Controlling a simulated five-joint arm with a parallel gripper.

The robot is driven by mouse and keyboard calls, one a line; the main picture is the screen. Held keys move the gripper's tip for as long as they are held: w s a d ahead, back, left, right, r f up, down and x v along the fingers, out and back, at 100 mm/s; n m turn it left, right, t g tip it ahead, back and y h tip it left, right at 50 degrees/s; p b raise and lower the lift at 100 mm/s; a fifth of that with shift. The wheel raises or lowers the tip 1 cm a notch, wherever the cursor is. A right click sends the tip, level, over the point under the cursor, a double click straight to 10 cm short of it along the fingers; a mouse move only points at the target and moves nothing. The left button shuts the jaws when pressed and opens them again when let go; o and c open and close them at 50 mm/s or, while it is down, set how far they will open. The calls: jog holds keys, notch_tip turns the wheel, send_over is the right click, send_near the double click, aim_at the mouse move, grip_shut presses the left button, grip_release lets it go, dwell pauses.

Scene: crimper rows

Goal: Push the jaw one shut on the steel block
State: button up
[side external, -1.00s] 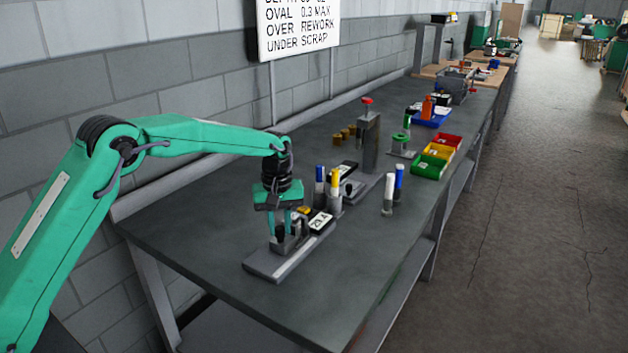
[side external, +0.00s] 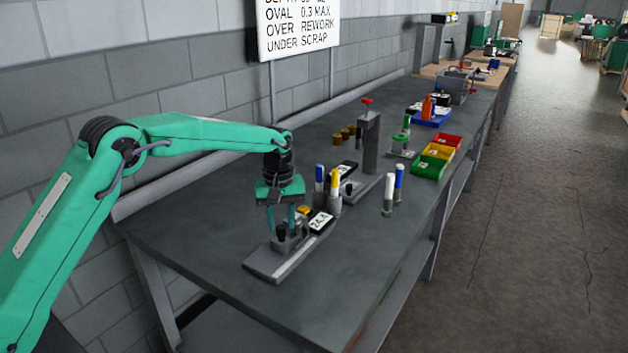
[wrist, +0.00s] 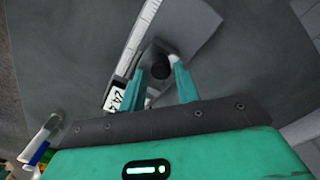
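A grey measuring slide (side external: 268,264) with a pale scale strip lies near the bench's front end. It also shows in the wrist view (wrist: 143,30). A white digital readout (side external: 320,221) is on its far side. A dark round knob (side external: 281,234) stands among grey upright parts (side external: 292,242); I cannot tell jaw one from the steel block there. My gripper (side external: 281,225) points down over these parts. In the wrist view its teal fingers (wrist: 157,72) are apart, on either side of the dark knob (wrist: 161,72). I cannot tell whether they touch it.
Blue- and yellow-capped markers (side external: 335,190) stand just beyond the slide. A tall grey stand (side external: 370,145) with a red top is behind them, and two more markers (side external: 393,195) are to the right. Coloured bins (side external: 437,157) are farther off. The front of the bench is clear.

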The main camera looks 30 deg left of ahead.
notch_tip(320, 180, up, 7)
jog(key=shift+f, duration=0.15)
jog(key=shift+r, duration=0.2)
dwell(1.2)
jog(key=shift+s+r, duration=0.2)
jog(key=shift+r, duration=0.1)
jog(key=s+a+r+m+t, duration=0.1)
jog(key=s+r+m+t, duration=0.1)
jog(key=s+r, duration=0.55)
jog(key=s+a+r+m+t, duration=0.1)
jog(key=s+a+r+m, duration=0.2)
jog(key=s, duration=0.7)
jog(key=s+f+m+t, duration=0.1)
jog(key=s+f+m, duration=0.1)
jog(key=s, duration=0.7)
jog(key=s+f+m+t, duration=0.1)
jog(key=s+f+m, duration=0.1)
jog(key=s, duration=0.7)
jog(key=shift+f+t, duration=0.25)
jog(key=shift+t, duration=0.05)
